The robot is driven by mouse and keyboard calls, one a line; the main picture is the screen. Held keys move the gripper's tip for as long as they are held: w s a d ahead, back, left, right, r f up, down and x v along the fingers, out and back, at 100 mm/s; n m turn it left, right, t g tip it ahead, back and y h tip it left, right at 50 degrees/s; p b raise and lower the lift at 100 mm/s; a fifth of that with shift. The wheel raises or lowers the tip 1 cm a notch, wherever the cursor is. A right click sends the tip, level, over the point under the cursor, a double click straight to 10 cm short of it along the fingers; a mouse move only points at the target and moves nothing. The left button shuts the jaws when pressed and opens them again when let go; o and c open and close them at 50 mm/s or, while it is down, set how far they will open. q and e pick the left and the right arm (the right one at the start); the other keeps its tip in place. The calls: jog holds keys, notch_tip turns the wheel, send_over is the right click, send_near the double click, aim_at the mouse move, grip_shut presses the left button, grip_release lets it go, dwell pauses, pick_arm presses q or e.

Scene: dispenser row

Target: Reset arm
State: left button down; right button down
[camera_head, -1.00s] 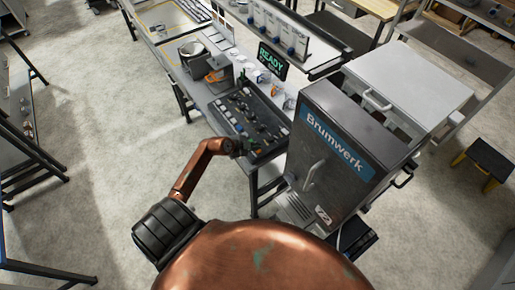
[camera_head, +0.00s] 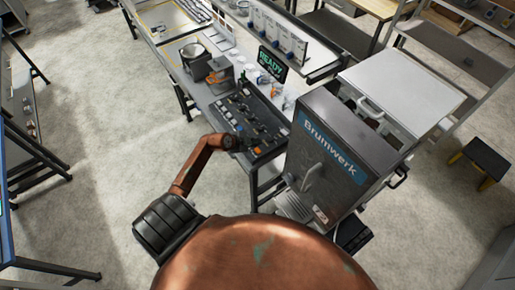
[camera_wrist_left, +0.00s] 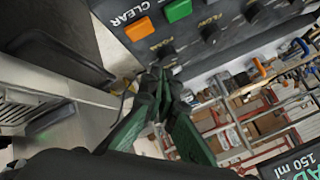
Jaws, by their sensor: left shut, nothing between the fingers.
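My left arm (camera_head: 200,160) reaches in copper from the lower left in the head view. My left gripper (camera_head: 241,131) is over or beside the near part of a dark control panel (camera_head: 268,113); exact contact cannot be told. In the left wrist view its dark green fingers (camera_wrist_left: 162,78) are together, with nothing seen between them. The fingertips appear close to the panel edge, below an orange button (camera_wrist_left: 139,29) by the word CLEAR and a green button (camera_wrist_left: 178,10). My right gripper is not in view.
A tall grey Brumwerk machine (camera_head: 322,160) stands right of the panel. Behind the panel are a READY display (camera_head: 271,64), an orange-and-grey device (camera_head: 219,76) and a pot (camera_head: 194,57). A row of dispensers (camera_head: 277,33) stands farther back. Floor left of the bench is clear.

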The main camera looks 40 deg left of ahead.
pick_arm(q)
jog(key=shift+r, duration=0.45)
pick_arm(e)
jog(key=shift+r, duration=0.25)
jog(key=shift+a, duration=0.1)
